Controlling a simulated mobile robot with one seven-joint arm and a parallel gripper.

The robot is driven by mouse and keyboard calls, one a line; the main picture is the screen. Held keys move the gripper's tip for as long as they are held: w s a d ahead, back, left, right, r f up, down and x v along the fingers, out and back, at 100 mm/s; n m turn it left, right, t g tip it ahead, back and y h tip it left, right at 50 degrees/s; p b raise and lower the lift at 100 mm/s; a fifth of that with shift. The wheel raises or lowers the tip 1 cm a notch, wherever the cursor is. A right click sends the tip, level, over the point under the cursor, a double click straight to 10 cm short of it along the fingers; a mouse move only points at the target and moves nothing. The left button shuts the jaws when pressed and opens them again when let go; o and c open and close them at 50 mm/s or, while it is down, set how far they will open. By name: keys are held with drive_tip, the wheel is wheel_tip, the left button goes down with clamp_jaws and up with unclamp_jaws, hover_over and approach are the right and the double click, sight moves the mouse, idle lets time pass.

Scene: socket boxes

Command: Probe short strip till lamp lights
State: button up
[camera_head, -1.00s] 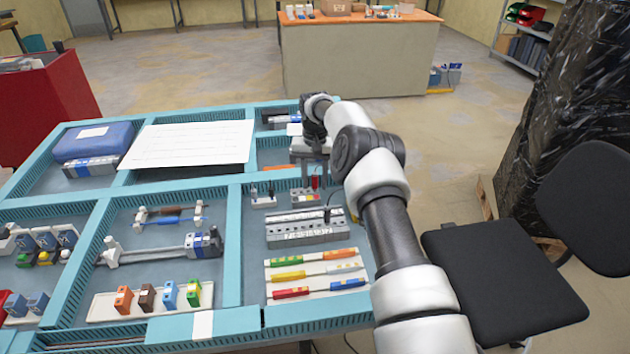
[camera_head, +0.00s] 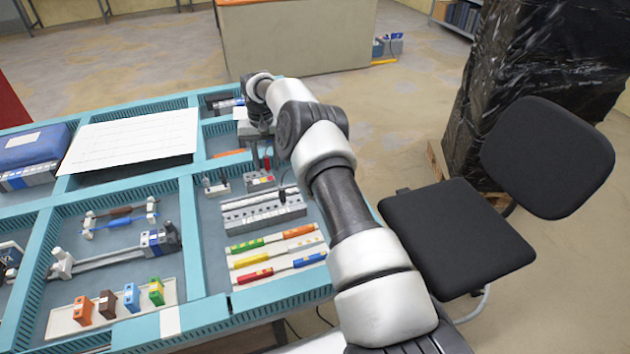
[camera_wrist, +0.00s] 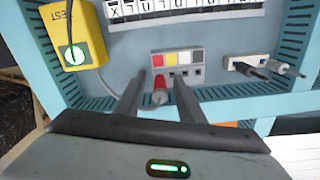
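My gripper (camera_wrist: 160,88) is open, with its fingers on either side of a red probe (camera_wrist: 159,96) that rises from a small block (camera_wrist: 186,78) with white, red, yellow and grey squares. I see a gap beside the probe. The gripper (camera_head: 264,158) points down over the same block (camera_head: 260,179) in the head view. A grey socket strip (camera_head: 245,219) with white labels lies in front of it; the labelled row (camera_wrist: 190,11) tops the wrist view. A yellow TEST box (camera_wrist: 74,30) has a green-and-white round lamp or button (camera_wrist: 74,54).
Coloured rods (camera_head: 275,256) lie on a rack at the front. Teal divider walls (camera_head: 190,235) separate the compartments. A black chair (camera_head: 455,240) stands at right.

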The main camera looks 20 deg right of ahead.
sight(266, 155)
clamp_jaws()
drive_tip(key=shift+r+p, duration=0.75)
drive_tip(key=shift+r, duration=1)
